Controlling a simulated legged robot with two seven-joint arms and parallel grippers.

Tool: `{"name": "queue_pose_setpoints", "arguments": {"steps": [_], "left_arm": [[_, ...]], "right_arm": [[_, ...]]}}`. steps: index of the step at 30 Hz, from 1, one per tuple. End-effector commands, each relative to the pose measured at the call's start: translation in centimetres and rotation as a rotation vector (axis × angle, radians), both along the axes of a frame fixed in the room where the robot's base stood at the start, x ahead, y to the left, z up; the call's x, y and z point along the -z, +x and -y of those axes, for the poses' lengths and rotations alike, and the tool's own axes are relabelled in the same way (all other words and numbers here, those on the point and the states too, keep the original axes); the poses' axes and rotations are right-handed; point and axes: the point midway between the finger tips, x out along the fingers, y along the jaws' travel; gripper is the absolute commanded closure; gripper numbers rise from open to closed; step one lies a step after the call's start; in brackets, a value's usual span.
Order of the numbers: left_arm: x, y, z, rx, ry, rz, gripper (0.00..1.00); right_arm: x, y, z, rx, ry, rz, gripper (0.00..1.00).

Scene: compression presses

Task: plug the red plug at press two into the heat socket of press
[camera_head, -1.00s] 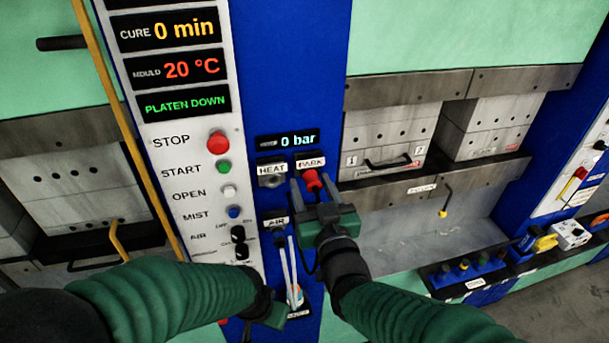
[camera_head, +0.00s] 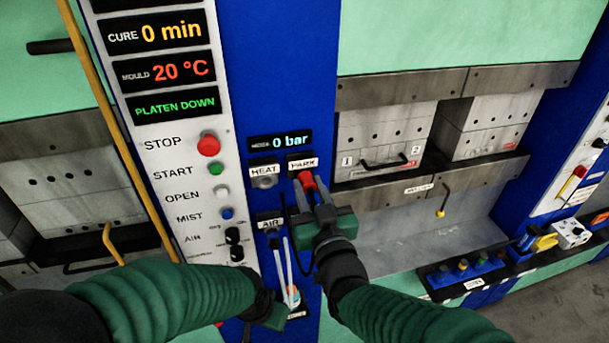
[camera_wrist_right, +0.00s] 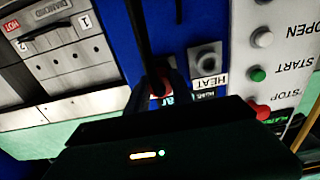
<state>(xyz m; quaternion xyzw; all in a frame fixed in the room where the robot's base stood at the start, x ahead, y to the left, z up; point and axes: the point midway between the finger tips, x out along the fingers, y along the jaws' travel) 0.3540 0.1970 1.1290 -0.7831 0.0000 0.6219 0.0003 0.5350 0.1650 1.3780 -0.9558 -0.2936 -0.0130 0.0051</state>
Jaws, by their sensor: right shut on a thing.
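The red plug (camera_head: 307,180) sits at the PARK position under the PARK label (camera_head: 302,164). My right gripper (camera_head: 316,192) is shut on it, and the fingers partly cover it. In the right wrist view a little of the red plug (camera_wrist_right: 160,84) shows between the dark fingers. The heat socket (camera_head: 264,182) is just left of the plug, under the HEAT label, and looks empty. It also shows in the right wrist view (camera_wrist_right: 206,58), upside down and clear of the fingers. My left gripper (camera_head: 266,312) is low by the panel; its fingers are not clear.
The AIR socket (camera_head: 271,229) is below the heat socket. A red stop button (camera_head: 209,144) and other controls line the white panel to the left. A dark cable hangs beside my right gripper. A bench tray (camera_head: 440,280) stands at the lower right.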

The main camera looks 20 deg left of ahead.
Motion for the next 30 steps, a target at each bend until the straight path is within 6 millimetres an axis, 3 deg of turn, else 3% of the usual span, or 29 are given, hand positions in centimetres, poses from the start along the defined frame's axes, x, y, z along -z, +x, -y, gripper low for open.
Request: {"name": "queue_pose_setpoints", "arguments": {"steps": [30], "left_arm": [[0.6, 0.0, 0.0, 0.000, 0.000, 0.000, 0.64]], "right_arm": [[0.1, -2.1, 1.5, 0.002, -0.002, -0.003, 1.00]]}}
